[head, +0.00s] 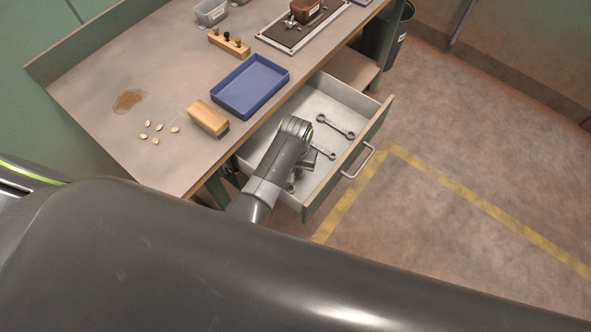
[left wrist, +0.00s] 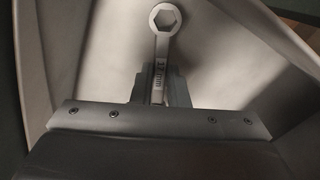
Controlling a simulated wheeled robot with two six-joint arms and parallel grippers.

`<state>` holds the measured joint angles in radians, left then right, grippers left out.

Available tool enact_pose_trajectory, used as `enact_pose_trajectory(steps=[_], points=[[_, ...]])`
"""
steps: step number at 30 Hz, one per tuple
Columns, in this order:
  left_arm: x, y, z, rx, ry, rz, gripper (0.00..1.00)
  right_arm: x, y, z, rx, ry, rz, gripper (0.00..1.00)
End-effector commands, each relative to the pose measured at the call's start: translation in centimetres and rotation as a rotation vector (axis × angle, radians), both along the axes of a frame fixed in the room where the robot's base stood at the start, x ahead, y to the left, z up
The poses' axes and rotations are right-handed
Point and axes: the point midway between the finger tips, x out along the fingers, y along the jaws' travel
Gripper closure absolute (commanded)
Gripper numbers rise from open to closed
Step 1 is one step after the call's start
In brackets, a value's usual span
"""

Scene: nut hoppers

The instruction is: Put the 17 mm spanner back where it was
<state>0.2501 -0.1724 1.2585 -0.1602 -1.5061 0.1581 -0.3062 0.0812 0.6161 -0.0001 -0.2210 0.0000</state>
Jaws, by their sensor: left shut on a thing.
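My left gripper (head: 304,166) reaches down into the open drawer (head: 352,98). In the left wrist view it is shut on a grey spanner (left wrist: 162,50) with a ring end and a size mark that looks like 17 mm. The ring end points away from the jaws, over the drawer's pale floor; I cannot tell if it touches. In the head view, one spanner (head: 335,126) lies in the drawer's far part. Another spanner (head: 323,152) shows beside my gripper, partly hidden by it. I cannot tell which visible part belongs to the held one. My right gripper is out of view.
The bench top holds a blue tray (head: 219,97), a wooden block (head: 208,115), several brass nuts (head: 155,141), a wooden stand (head: 229,42) and a grey bin (head: 211,12). The drawer's front with its handle (head: 358,161) juts over the floor. A dark bin (head: 398,35) stands beyond.

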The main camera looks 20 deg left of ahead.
Motion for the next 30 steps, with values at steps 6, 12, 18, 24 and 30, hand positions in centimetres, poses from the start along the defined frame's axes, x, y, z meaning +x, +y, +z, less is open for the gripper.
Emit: enact_pose_trajectory(steps=[6, 12, 18, 24, 30], points=[[0.0, 0.0, -1.5, 0.0, -0.002, 0.001, 1.0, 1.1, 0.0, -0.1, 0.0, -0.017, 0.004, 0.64], [0.0, 0.0, -1.4, 0.0, -0.002, 0.001, 1.0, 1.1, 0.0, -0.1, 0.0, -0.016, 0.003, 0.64], [0.0, 0.0, -1.7, 0.0, -0.001, 0.0, 0.78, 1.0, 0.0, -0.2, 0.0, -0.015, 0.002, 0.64], [0.0, 0.0, -1.7, 0.0, -0.001, 0.0, 0.64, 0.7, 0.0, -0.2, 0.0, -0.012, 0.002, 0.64], [0.0, 0.0, -1.6, 0.0, -0.001, 0.001, 0.64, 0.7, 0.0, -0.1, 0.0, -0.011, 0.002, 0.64]])
